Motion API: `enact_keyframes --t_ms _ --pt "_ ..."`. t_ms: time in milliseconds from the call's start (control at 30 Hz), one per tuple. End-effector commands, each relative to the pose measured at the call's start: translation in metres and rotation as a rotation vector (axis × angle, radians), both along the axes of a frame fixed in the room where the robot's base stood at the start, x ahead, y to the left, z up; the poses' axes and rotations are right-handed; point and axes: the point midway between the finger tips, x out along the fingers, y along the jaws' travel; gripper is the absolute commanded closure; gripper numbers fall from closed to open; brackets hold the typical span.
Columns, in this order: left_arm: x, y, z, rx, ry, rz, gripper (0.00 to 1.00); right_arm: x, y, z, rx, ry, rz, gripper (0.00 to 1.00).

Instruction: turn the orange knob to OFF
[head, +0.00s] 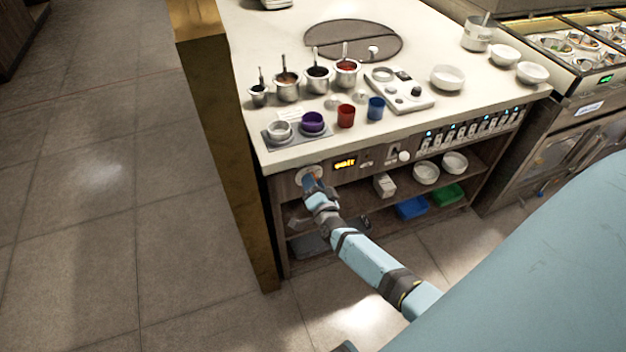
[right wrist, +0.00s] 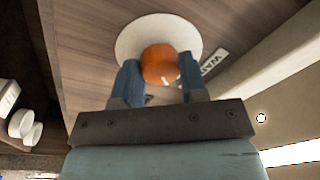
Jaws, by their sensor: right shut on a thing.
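The orange knob (right wrist: 160,64) sits on a round white plate (right wrist: 128,36) on the wooden front panel in the right wrist view. It has a small pale mark at its lower edge. My right gripper (right wrist: 159,80) is shut on the knob, with one blue finger on each side. In the head view my right gripper (head: 311,182) reaches the panel at the counter's left front corner and hides the knob, while part of the white plate (head: 309,171) shows. A label (right wrist: 214,63) beside the plate is only partly readable. My left gripper is not in view.
A lit yellow display (head: 345,163) and a white knob (head: 404,156) are on the panel to the right. The counter (head: 255,35) above carries cups, sauce pots and bowls. A shelf below holds a blue tray (head: 411,208) and a green tray (head: 447,194).

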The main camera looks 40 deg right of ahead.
Motion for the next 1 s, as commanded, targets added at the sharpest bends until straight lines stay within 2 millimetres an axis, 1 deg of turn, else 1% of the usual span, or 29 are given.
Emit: enact_keyframes --t_ms 300,500,800,1000 --pt "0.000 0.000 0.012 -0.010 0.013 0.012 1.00 0.000 0.000 0.002 -0.290 0.071 -0.001 0.85" --pt "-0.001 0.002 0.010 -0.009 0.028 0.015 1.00 0.000 0.000 0.002 -0.452 0.110 0.000 0.85" --pt "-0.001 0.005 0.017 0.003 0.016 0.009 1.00 0.000 -0.001 0.001 -0.622 0.150 0.000 0.85" --pt "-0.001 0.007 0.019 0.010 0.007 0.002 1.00 0.000 -0.001 0.001 -0.677 0.163 0.001 0.85"
